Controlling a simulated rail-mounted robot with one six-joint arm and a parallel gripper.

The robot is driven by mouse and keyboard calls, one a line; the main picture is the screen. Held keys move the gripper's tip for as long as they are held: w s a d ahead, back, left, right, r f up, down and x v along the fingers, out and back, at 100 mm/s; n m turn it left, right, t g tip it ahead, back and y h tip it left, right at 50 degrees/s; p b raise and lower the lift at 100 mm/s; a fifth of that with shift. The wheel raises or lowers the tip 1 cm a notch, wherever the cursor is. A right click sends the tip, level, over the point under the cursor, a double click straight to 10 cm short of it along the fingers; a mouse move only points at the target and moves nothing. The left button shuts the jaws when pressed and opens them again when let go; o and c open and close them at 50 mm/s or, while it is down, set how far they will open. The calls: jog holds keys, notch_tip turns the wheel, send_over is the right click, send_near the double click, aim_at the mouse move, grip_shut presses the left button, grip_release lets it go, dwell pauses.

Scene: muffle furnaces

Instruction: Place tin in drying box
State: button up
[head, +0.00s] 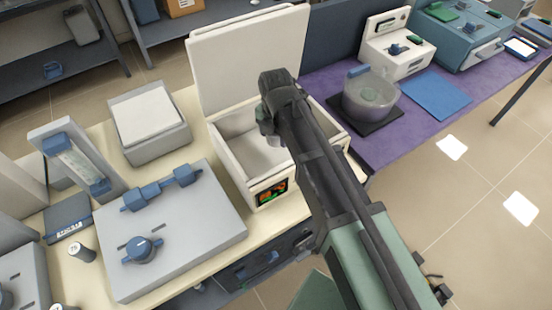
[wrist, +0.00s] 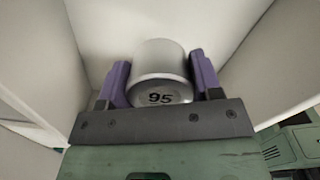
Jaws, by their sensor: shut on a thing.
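The drying box (head: 232,165) is a white box with its lid (head: 245,60) raised and a small lit display on its front. My arm reaches over its open top in the head view, hiding part of the inside. In the wrist view my gripper (wrist: 158,78) has its purple fingers shut on a silver-grey tin (wrist: 158,58) marked 95. White walls, apparently the box's inside (wrist: 95,25), surround the tin. Whether the tin touches the box floor I cannot tell. The head view hides the tin and fingertips.
Left of the box are a grey lidded container (head: 150,120) and a grey panel with blue handles (head: 170,230). A small tin (head: 82,252) stands at the far left. A glass bowl (head: 371,97) on a dark base stands right, on a purple surface.

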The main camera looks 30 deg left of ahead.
aim_at(276, 150)
jog(key=shift+f, duration=0.15)
notch_tip(276, 150, down, 5)
jog(key=b, duration=0.4)
jog(key=shift+r, duration=0.5)
jog(key=shift+f, duration=0.3)
jog(key=o, duration=1)
jog(key=shift+r, duration=0.1)
jog(key=shift+o, duration=0.2)
notch_tip(276, 150, up, 13)
jog(key=p, duration=1.2)
jog(key=shift+p, duration=0.3)
jog(key=shift+f, duration=0.25)
